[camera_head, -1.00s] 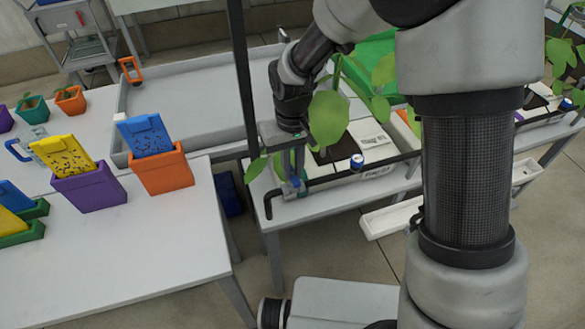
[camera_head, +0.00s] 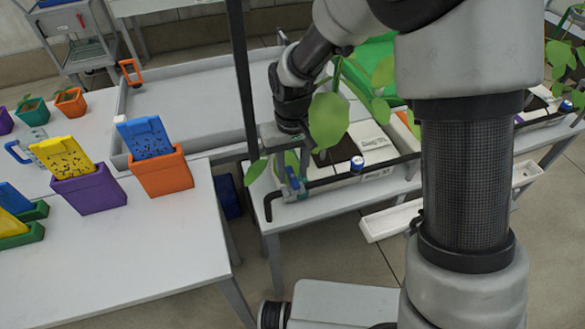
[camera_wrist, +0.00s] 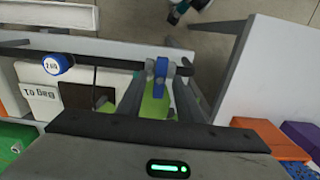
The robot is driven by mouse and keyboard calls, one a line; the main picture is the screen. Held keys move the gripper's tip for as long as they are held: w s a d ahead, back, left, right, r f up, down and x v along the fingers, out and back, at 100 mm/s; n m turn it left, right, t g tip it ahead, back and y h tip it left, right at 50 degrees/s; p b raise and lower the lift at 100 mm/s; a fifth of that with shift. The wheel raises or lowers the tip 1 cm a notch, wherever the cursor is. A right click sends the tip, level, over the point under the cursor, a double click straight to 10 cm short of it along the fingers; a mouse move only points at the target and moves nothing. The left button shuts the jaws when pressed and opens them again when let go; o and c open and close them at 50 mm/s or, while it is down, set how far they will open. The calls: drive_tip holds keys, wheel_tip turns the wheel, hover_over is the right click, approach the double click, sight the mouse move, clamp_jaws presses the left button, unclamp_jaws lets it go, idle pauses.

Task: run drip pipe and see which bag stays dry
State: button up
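A black drip pipe (camera_head: 330,180) runs along the front of the planter bench. A blue valve lever (camera_head: 293,180) sits near its left end and also shows in the wrist view (camera_wrist: 161,72). My gripper (camera_wrist: 156,88) is open, with one dark finger on each side of the lever and gaps between. White grow bags (camera_head: 369,141) with dark openings lie behind the pipe, under leafy plants.
A white table (camera_head: 120,235) at left holds purple and orange pots (camera_head: 161,171) with yellow and blue cards. A grey tray (camera_head: 190,85) lies behind. A dark upright post (camera_head: 243,80) stands left of my gripper. A white trough (camera_head: 390,220) is below the bench.

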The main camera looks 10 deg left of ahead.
sight(293, 176)
drive_tip(key=shift+r, duration=0.1)
wheel_tip(293, 176, up, 17)
drive_tip(key=p, duration=0.2)
drive_tip(key=shift+r, duration=0.15)
idle(0.4)
